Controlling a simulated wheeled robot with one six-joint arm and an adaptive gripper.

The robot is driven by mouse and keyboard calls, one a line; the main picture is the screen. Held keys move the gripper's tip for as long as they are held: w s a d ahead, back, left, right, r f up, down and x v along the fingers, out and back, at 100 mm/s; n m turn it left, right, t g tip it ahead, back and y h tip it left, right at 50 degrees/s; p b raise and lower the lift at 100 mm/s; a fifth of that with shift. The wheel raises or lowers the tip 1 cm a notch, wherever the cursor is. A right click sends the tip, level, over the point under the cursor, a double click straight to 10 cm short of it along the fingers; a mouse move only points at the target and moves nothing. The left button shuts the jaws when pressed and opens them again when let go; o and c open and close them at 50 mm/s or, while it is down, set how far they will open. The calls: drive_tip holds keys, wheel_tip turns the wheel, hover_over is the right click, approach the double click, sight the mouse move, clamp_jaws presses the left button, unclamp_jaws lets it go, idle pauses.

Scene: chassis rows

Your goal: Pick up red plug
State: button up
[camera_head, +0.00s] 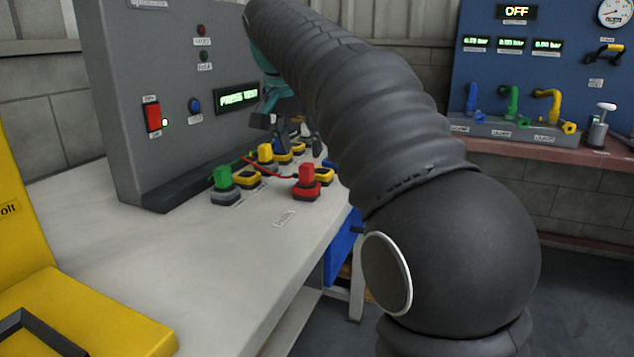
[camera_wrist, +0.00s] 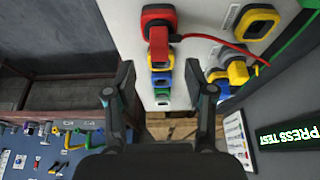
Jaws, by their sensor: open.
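The red plug (camera_head: 306,174) stands upright in a dark base with a red lower part near the bench's right edge. In the wrist view the red plug (camera_wrist: 158,42) is above the gap between my fingertips, with a red cable running right from it. My gripper (camera_head: 291,136) is open and empty, above and behind the red plug in the head view. In the wrist view my gripper (camera_wrist: 164,82) has its two dark fingers spread apart, and neither touches the plug. My arm hides part of the bench beyond.
A green plug (camera_head: 222,177) and a yellow plug (camera_head: 265,153) stand near the red plug among yellow-rimmed sockets (camera_head: 247,180). A grey control panel (camera_head: 125,100) rises behind at left. A yellow case (camera_head: 60,300) sits front left. The bench front (camera_head: 200,270) is clear.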

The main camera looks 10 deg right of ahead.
sight(306, 165)
drive_tip(key=shift+b+x, duration=0.7)
drive_tip(key=shift+x, duration=2.65)
drive_tip(key=shift+s, duration=0.1)
clamp_jaws()
